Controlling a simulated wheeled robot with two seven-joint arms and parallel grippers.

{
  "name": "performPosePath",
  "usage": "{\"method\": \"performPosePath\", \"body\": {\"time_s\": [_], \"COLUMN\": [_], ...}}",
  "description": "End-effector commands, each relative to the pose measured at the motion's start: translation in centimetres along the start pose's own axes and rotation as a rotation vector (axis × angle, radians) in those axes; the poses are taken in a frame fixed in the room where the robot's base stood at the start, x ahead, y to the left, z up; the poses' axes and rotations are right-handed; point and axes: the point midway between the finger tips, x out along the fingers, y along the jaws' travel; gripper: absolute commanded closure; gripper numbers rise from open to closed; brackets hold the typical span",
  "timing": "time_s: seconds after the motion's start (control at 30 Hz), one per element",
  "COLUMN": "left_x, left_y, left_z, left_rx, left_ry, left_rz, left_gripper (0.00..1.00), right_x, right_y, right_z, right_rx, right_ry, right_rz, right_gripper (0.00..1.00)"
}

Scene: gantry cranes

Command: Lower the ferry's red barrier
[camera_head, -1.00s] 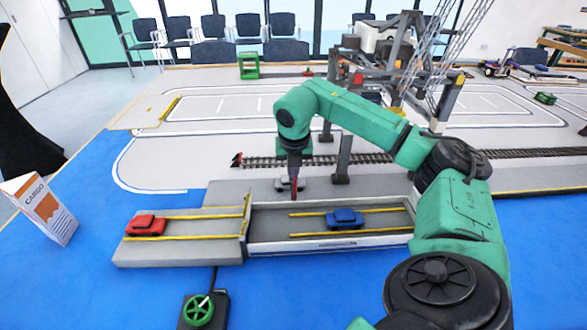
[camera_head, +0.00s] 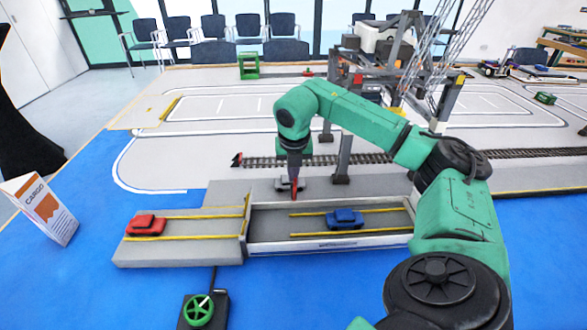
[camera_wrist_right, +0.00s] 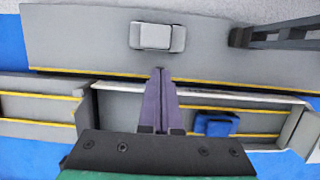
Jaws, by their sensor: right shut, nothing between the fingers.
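The ferry (camera_head: 275,242) is a low grey deck with light walls and yellow lines, with a blue car (camera_head: 345,218) on it. The ferry wall also shows in the wrist view (camera_wrist_right: 110,104). My right gripper (camera_head: 295,188) is shut and empty, pointing down near the ferry's far wall. In the wrist view its purple fingers (camera_wrist_right: 160,72) lie together, their tips beyond that wall, near a silver car (camera_wrist_right: 157,37). My left gripper is not in view.
A grey ramp (camera_head: 180,250) with a red car (camera_head: 145,225) adjoins the ferry's left end. A green handwheel (camera_head: 198,311) stands in front. A grey post (camera_head: 344,160) and gantry crane stand behind. A cargo box (camera_head: 42,208) is at far left.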

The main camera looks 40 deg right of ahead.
Motion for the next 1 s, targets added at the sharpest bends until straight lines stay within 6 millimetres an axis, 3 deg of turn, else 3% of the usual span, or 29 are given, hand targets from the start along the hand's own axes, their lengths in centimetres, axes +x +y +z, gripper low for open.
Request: {"method": "performPosePath", "body": {"time_s": [0.43, 1.0], "left_x": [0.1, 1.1], "left_y": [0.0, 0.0], "left_z": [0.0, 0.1], "left_rx": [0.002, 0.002], "left_ry": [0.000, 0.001], "left_rz": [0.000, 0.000], "left_gripper": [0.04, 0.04], "right_x": [0.0, -0.7], "right_y": [0.0, 0.0], "right_z": [-0.1, -2.9], "right_rx": [0.000, 0.000], "right_ry": [0.000, 0.000], "right_rz": [0.000, 0.000], "right_gripper": [1.00, 1.00]}}
